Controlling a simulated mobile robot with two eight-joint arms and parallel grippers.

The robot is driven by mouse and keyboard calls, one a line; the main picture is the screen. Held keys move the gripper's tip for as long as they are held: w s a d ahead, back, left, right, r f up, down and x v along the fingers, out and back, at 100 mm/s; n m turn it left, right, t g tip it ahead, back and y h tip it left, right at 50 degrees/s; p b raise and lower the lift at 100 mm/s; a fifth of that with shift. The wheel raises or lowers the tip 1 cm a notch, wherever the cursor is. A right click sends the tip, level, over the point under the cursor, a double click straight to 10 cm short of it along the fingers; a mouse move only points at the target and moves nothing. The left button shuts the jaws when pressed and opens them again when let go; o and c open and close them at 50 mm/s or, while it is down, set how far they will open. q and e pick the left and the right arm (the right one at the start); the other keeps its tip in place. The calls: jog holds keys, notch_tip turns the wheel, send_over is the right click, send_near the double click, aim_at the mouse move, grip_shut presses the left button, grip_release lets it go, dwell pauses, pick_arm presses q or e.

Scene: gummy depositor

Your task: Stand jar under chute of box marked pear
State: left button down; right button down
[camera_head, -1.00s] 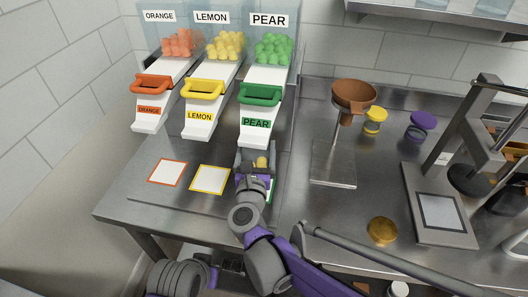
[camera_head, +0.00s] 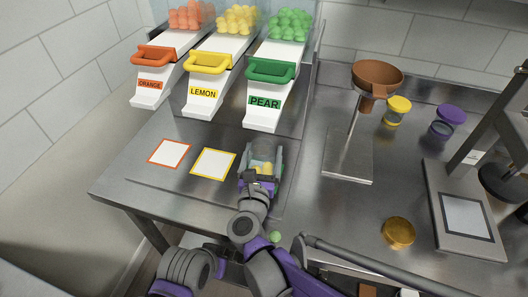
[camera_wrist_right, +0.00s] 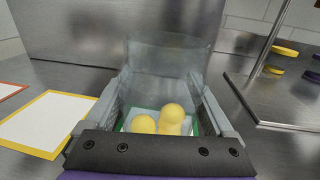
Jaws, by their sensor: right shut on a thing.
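My right gripper (camera_head: 262,165) is shut on a clear glass jar (camera_head: 264,152) holding a few yellow gummies. The jar is upright, in front of and below the white chute (camera_head: 262,118) marked PEAR, which has a green handle (camera_head: 271,70). In the right wrist view the jar (camera_wrist_right: 168,75) stands between the two fingers (camera_wrist_right: 165,105), gummies at its bottom. A green-edged card (camera_wrist_right: 196,126) shows around the jar's base; I cannot tell whether the jar touches it. My left gripper is not in view.
Left of the jar lie a yellow-edged card (camera_head: 213,164) and an orange-edged card (camera_head: 170,153), under the LEMON and ORANGE chutes. A brown funnel (camera_head: 377,76) on a stand, a gold lid (camera_head: 398,232) and a scale (camera_head: 464,214) are at right. A small green ball (camera_head: 274,237) shows near the front edge.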

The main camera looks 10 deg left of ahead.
grip_release()
jog(key=shift+w+f, duration=0.15)
jog(key=shift+r, duration=0.2)
jog(key=shift+s, duration=0.4)
jog(key=s, duration=0.7)
jog(key=s+d, duration=0.1)
jog(key=s, duration=0.3)
jog(key=shift+s+d+p, duration=0.1)
jog(key=shift+p, duration=0.2)
